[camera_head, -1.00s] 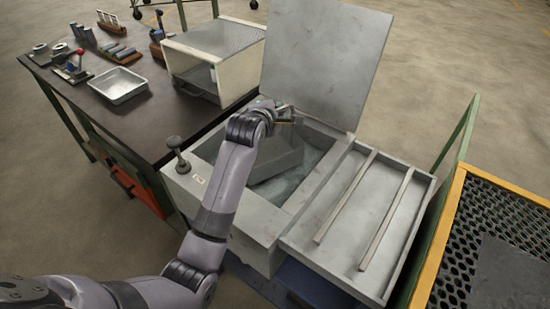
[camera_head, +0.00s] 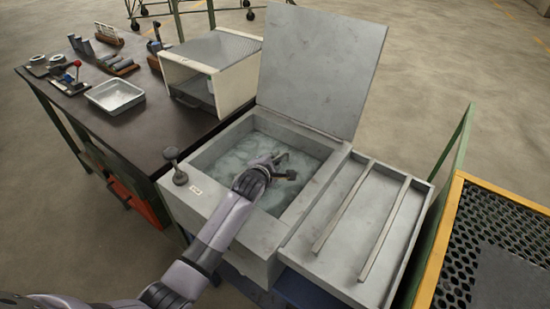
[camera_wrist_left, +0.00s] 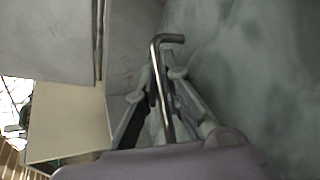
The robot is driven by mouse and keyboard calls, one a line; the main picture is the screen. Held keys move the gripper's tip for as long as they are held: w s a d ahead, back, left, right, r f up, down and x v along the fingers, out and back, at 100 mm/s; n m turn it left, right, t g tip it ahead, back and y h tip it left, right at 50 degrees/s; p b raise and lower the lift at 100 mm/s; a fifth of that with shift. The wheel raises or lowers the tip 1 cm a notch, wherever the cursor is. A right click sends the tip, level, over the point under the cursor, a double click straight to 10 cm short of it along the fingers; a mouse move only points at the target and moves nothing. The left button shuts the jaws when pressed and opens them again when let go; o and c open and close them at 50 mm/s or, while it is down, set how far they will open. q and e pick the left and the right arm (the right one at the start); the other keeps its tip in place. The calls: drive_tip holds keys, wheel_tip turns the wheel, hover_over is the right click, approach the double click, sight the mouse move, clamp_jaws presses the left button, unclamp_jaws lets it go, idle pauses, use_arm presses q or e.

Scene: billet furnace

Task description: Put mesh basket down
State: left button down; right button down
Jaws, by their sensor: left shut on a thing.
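My left gripper (camera_head: 276,169) is over the liquid inside the open grey tank (camera_head: 232,197). It is shut on a bent metal handle (camera_wrist_left: 165,85), a thin rod with a hooked top that stands between the fingers in the left wrist view. That view also shows the fingers of the left gripper (camera_wrist_left: 164,74) on both sides of the rod. The mesh basket itself cannot be made out in either view now. Whether it hangs from the handle under the cloudy liquid cannot be seen. My right gripper is out of view.
The tank's lid (camera_head: 322,65) stands open behind it. A shallow drain tray (camera_head: 375,245) with two rails adjoins on the right, empty. A dark bench (camera_head: 150,130) on the left holds a metal pan (camera_head: 115,95) and an open white box (camera_head: 190,80). A perforated yellow-edged platform (camera_head: 490,225) is at far right.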

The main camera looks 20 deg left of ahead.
use_arm(q)
drive_tip(key=shift+r, duration=0.1)
drive_tip(key=c, duration=2.2)
unclamp_jaws()
drive_tip(key=shift+f, duration=0.2)
drive_tip(key=o, duration=0.4)
drive_tip(key=shift+o, duration=0.2)
drive_tip(key=shift+s+r, duration=0.15)
drive_tip(key=shift+r, duration=0.05)
drive_tip(key=v, duration=1.2)
